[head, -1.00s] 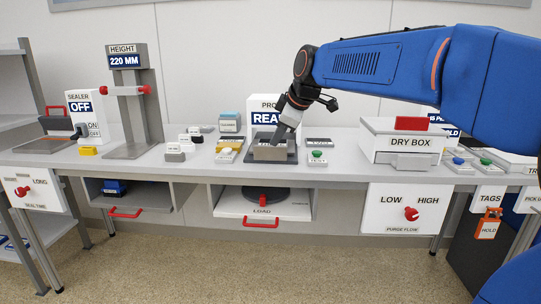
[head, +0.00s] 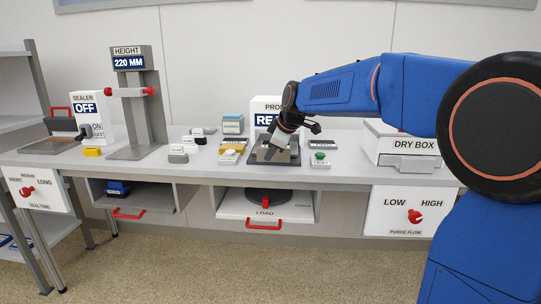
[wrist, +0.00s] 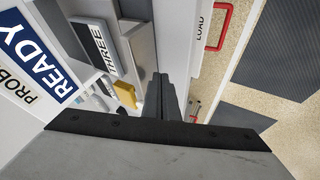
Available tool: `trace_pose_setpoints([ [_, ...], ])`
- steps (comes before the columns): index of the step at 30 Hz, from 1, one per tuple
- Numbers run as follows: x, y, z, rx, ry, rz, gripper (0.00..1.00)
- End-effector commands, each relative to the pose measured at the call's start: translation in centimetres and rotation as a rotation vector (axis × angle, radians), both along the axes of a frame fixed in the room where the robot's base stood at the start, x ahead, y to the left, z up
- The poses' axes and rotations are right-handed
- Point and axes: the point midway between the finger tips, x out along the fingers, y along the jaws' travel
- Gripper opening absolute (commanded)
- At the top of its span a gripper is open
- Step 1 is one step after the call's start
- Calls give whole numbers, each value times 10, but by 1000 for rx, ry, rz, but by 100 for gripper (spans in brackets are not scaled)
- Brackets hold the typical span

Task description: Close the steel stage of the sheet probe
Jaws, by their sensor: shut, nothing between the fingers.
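The sheet probe (head: 267,108) stands at the back of the bench, its display partly hidden by my gripper and reading READY in the wrist view (wrist: 38,62). In front of it, the steel stage (head: 287,156) sits as a grey-brown block on a dark base (head: 262,168). My gripper (head: 268,154) points down at the stage, overlapping its front and left part in the head view. Its fingers are shut and empty, and also show in the wrist view (wrist: 166,96). I cannot tell whether they touch the stage.
Small labelled blocks lie left of the stage, one with a yellow part (head: 229,157). A green-button block (head: 320,158) stands to its right. Below is the LOAD drawer (head: 238,205) with a red handle (head: 264,224).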

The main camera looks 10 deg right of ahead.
Motion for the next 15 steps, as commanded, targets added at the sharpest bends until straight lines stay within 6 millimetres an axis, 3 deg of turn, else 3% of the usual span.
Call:
trace_pose_setpoints([
  [15,6,-2,0,0,1,0,0],
])
